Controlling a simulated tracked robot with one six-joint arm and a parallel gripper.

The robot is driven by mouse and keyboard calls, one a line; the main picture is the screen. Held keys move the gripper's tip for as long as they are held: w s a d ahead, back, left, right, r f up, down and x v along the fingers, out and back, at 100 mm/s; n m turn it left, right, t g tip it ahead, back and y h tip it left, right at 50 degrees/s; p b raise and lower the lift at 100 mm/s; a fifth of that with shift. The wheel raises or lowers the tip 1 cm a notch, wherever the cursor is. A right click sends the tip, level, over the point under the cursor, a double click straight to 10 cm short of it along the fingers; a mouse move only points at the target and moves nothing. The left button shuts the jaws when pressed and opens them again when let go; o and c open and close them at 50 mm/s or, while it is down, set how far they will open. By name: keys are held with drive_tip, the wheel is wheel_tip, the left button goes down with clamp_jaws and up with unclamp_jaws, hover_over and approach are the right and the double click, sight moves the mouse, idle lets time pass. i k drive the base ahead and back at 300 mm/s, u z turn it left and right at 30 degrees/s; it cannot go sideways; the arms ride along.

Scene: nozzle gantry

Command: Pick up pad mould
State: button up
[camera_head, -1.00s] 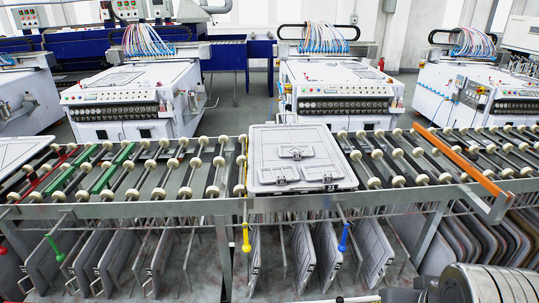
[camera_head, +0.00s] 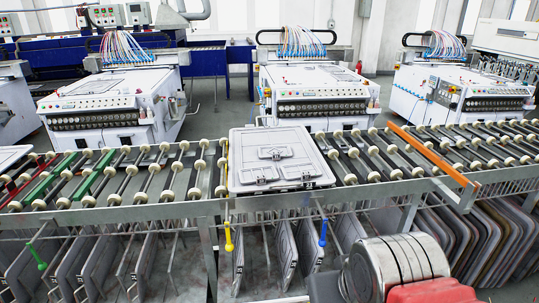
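A grey rectangular pad mould (camera_head: 243,173) with raised panels on its top lies flat on the roller conveyor, a little right of the picture's middle line of rollers. Its front edge is at the conveyor's front rail. Part of my own arm, a ribbed metal cylinder and a red part, shows at the bottom right, in front of the conveyor. The gripper's fingers are not in view, and nothing touches the mould.
The roller conveyor (camera_head: 130,208) spans the picture, with an orange bar (camera_head: 433,155) right of the mould. Yellow (camera_head: 229,237) and blue (camera_head: 323,232) handles hang below the front rail. More flat moulds (camera_head: 285,255) stand on edge underneath. White machines (camera_head: 318,95) stand behind.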

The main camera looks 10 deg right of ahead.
sight(275, 153)
drive_tip(key=z, duration=0.05)
drive_tip(key=i, duration=1)
drive_tip(key=u, duration=0.05)
